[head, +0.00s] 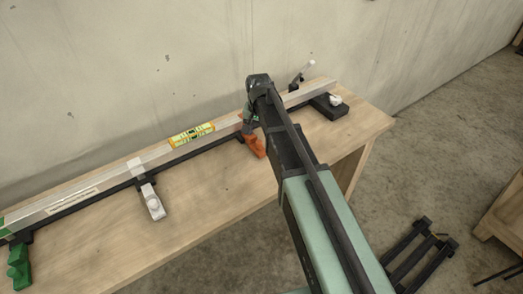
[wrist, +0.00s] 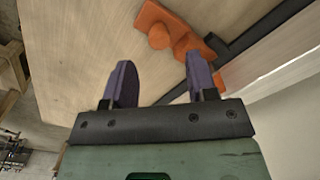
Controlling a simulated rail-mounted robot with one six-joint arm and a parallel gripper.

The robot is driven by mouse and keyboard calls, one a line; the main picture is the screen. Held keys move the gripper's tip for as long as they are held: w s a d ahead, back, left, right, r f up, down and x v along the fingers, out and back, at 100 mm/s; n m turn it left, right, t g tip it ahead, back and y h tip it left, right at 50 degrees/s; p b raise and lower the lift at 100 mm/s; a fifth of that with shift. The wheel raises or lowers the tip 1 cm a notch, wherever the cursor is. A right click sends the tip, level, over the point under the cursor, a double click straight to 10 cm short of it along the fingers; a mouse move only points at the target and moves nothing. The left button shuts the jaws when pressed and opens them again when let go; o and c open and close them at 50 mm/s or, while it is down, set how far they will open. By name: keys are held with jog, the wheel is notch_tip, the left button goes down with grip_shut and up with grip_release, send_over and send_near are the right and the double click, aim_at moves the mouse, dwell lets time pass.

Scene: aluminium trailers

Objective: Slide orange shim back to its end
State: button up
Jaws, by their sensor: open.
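The orange shim (head: 254,146) sticks out from under the front side of a long aluminium beam on the wooden bench, right of the beam's bubble vial. In the wrist view the orange shim (wrist: 171,30), with a round knob on top, lies just beyond my fingertips, beside a dark strip. My gripper (wrist: 160,62) is open and empty, its two purple fingers apart. The shim is not between them. In the head view my gripper (head: 247,120) is over the beam by the shim, partly hidden by my arm.
The aluminium beam (head: 95,186) runs along the bench (head: 210,195) near the wall. A green shim (head: 19,266) is at its left end, a white shim (head: 153,201) left of the vial (head: 192,135), and a black block (head: 329,107) at the right. The bench front is clear.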

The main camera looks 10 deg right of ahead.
aim_at(259, 141)
notch_tip(259, 141, down, 8)
jog(key=b, duration=0.7)
jog(key=shift+f, duration=0.25)
jog(key=shift+r, duration=0.1)
jog(key=shift+c, duration=0.3)
grip_shut()
